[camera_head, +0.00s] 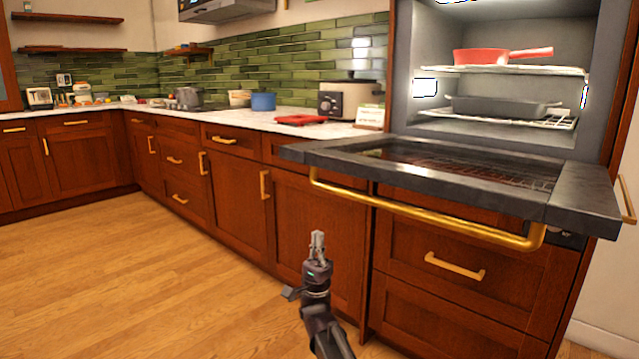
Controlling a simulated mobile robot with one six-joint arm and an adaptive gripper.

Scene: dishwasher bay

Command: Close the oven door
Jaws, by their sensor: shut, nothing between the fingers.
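The oven door (590,197) is open and lies about level, sticking out from the oven (405,75) at the right. It is dark with a glass window, and a brass bar handle (430,216) runs along its front edge. The lit oven cavity is open above it. My gripper (317,240) is shut and empty, pointing up.
A red pan (485,56) and a dark tray (500,105) sit on the oven's racks. Drawers (455,262) are under the door. A counter (340,130) with a toaster (350,99) and a blue pot (263,101) runs left. The wooden floor (130,270) at left is clear.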

